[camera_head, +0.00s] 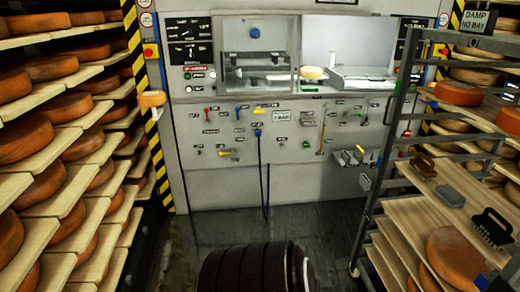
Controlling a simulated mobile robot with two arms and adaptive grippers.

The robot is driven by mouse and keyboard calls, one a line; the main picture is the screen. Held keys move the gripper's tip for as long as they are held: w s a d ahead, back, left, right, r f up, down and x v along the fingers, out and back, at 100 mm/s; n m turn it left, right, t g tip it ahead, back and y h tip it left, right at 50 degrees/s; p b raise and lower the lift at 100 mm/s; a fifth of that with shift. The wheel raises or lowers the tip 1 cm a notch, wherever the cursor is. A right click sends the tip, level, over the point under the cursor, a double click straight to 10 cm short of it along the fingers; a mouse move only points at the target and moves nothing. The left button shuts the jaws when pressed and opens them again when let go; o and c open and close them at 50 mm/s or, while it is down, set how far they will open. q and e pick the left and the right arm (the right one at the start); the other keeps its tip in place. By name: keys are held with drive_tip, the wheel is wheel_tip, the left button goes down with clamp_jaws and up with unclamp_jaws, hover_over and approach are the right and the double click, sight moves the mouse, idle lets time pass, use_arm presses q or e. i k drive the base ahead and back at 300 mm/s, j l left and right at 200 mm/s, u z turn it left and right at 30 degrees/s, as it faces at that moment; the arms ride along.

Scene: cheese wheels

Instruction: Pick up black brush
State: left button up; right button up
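Neither of my grippers can be made out in this view.
Near the brush lie a grey block (450,195) and a brown brush-like block (424,165). An orange cheese wheel (456,258) sits below. Cheese shelves (50,150) line the left. A dark ribbed cylinder (245,270) stands at bottom middle. Floor (310,230) ahead is clear.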

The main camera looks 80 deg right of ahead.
sight(498, 237)
drive_tip(key=z, duration=4.55)
drive_tip(key=i+j+z, duration=0.15)
drive_tip(key=z, duration=0.25)
drive_tip(key=i+j+z, duration=0.1)
drive_tip(key=j+z, duration=0.15)
drive_tip(key=z, duration=0.15)
drive_tip(key=i+j+z, duration=0.1)
drive_tip(key=j+z, duration=0.3)
drive_tip(key=l, duration=0.1)
